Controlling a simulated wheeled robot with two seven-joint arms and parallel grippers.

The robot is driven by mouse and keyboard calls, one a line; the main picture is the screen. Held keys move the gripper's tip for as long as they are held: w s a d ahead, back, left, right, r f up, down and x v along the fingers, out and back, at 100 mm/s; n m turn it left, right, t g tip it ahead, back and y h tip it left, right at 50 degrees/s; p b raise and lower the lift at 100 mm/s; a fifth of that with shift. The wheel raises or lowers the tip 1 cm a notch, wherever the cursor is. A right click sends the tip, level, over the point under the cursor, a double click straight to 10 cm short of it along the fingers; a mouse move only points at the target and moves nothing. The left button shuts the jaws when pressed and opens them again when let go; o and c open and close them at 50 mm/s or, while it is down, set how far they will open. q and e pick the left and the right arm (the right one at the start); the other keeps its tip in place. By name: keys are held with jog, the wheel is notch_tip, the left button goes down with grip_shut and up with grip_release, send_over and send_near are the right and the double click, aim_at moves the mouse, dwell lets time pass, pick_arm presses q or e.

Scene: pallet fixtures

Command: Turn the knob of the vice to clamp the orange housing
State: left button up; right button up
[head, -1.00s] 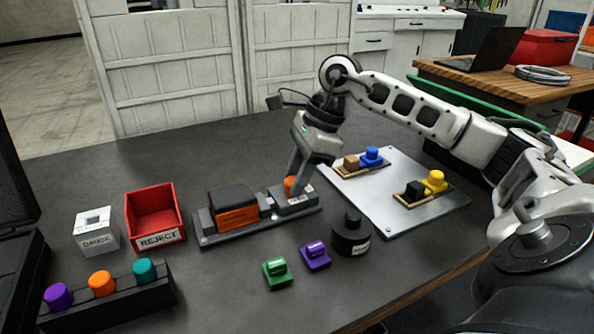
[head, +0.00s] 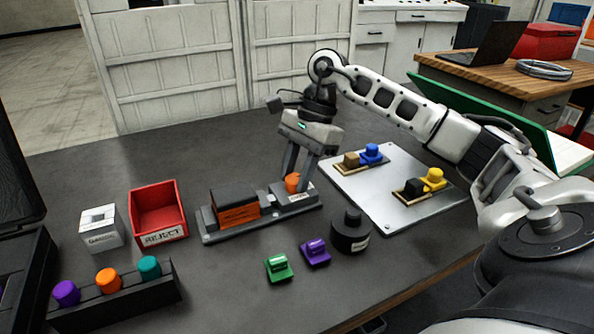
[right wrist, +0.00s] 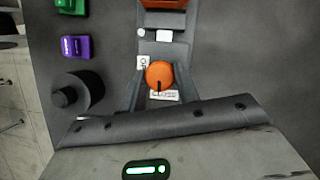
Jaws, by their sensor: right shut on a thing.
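The vice (head: 262,215) is a long grey fixture on the dark table. The orange housing (head: 237,215) sits in it beside a dark block; its edge shows at the top of the right wrist view (right wrist: 165,4). The round orange knob (head: 293,182) is at the vice's right end. In the right wrist view the knob (right wrist: 159,74) has a dark mark facing the lower label. My right gripper (head: 294,184) comes down from above, its fingers shut on the knob's two sides and partly hiding it. My left gripper is not in view.
A dark round knob-topped piece (head: 350,233), a purple part (head: 315,253) and a green part (head: 279,267) stand in front. The red reject bin (head: 158,211) and white gauge block (head: 101,228) are left. A metal plate (head: 398,205) holding parts lies right.

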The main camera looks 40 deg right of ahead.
jog(key=o, duration=1)
jog(key=shift+c, duration=0.2)
jog(key=shift+r, duration=0.1)
pick_arm(q)
jog(key=p, duration=0.2)
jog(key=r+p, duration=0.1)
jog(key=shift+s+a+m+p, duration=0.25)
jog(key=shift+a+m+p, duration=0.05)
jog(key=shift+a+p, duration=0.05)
pick_arm(e)
jog(key=v, duration=1.5)
jog(key=shift+r, duration=0.4)
jog(key=shift+d, duration=0.1)
